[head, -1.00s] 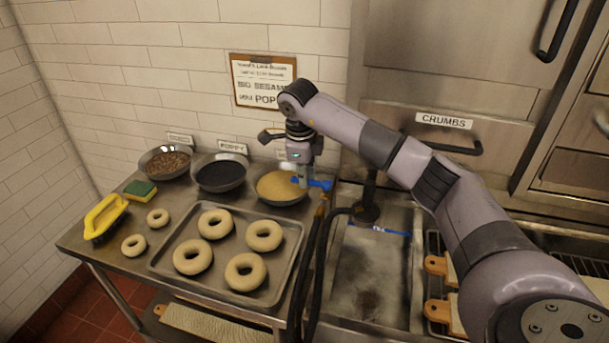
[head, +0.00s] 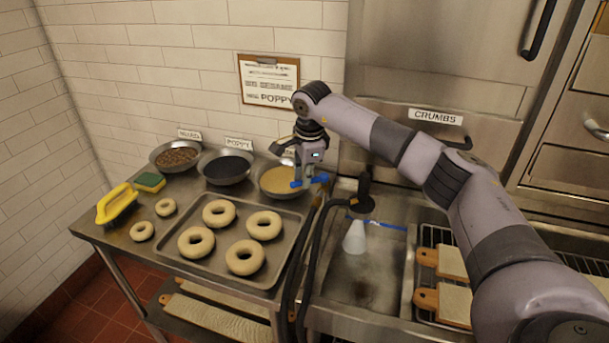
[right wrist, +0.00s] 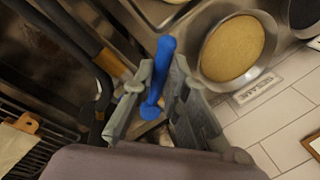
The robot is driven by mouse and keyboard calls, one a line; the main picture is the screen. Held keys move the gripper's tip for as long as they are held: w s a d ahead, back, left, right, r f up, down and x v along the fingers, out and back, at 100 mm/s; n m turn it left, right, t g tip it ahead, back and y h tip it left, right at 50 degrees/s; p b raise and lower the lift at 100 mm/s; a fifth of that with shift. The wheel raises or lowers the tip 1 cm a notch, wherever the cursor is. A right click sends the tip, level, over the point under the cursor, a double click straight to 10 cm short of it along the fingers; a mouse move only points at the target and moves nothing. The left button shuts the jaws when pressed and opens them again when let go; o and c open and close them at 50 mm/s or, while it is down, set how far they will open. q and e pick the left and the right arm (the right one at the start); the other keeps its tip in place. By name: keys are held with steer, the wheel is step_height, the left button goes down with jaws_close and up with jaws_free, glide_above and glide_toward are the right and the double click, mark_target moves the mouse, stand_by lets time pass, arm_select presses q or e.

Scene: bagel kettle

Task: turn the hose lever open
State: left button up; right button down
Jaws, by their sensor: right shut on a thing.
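The blue hose lever (head: 296,184) is at the right end of the prep table, beside the bowl of tan seeds. My right gripper (head: 309,178) points down and is shut on it. In the right wrist view the lever (right wrist: 163,62) runs between the two grey fingers (right wrist: 158,92), its far end sticking out past them. The black hose (head: 318,235) hangs at the table's right edge. Its black spray head (head: 361,206) points down over the sink, with a white cone (head: 355,238), apparently spray, below it. My left gripper is out of view.
A tray (head: 186,262) of bagels fills the table's front, with two smaller bagels to its left. The tan bowl (head: 280,196) stands close left of my gripper. The sink (head: 345,282) and a rack with bagel boards (head: 447,303) lie to the right.

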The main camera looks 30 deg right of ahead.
steer(key=s+n, duration=0.1)
steer(key=n, duration=0.1)
steer(key=s+n+y, duration=0.1)
steer(key=n, duration=0.1)
steer(key=s+n+b, duration=0.1)
steer(key=n, duration=0.2)
steer(key=shift+s+d, duration=0.2)
steer(key=shift+d, duration=0.2)
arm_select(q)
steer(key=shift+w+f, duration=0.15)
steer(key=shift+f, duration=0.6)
arm_select(e)
steer(key=shift+s+d+n+g+y, duration=0.2)
steer(key=shift+s+d+n, duration=0.1)
steer(key=shift+n, duration=0.55)
steer(key=shift+s+d+n+g+y, duration=0.15)
steer(key=shift+s+n+y, duration=0.1)
steer(key=shift+n, duration=0.6)
steer(key=c, duration=1.6)
jaws_free()
